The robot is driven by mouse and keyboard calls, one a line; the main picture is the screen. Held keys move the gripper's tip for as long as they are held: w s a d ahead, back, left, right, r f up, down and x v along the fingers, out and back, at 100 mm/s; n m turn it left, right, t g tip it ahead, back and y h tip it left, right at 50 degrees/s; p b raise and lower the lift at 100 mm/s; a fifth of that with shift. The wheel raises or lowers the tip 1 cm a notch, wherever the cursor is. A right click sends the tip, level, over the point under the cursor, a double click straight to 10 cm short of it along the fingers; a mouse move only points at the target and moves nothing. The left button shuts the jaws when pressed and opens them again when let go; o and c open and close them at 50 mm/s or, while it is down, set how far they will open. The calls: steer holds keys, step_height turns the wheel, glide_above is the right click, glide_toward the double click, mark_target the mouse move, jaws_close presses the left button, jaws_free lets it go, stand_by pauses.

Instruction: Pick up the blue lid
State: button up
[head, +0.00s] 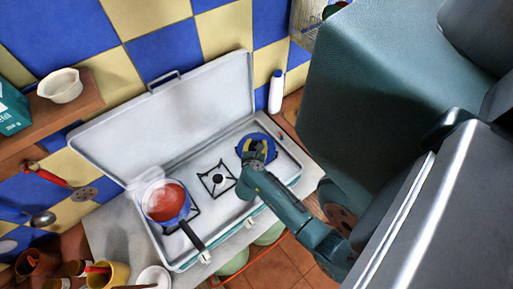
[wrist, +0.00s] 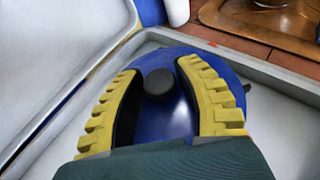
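The blue lid (head: 258,136) lies on the right side of the open camping stove, and what is under it is hidden. In the wrist view the lid (wrist: 170,122) is a shallow blue dome with a round black knob (wrist: 159,82) on top. My gripper (head: 255,150) is over the lid in the head view. In the wrist view the yellow ridged fingers of my gripper (wrist: 161,70) are spread, one on each side of the knob. A gap shows between each finger and the knob, and nothing is held.
The stove (head: 232,207) is white, with its cover (head: 165,115) raised behind. A steaming pot (head: 165,201) of red food sits on the left, its dark handle pointing forward. An empty burner (head: 217,179) is between. A white bottle (head: 276,92) stands behind the lid.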

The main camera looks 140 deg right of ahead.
jaws_close()
steer(key=shift+r, duration=0.1)
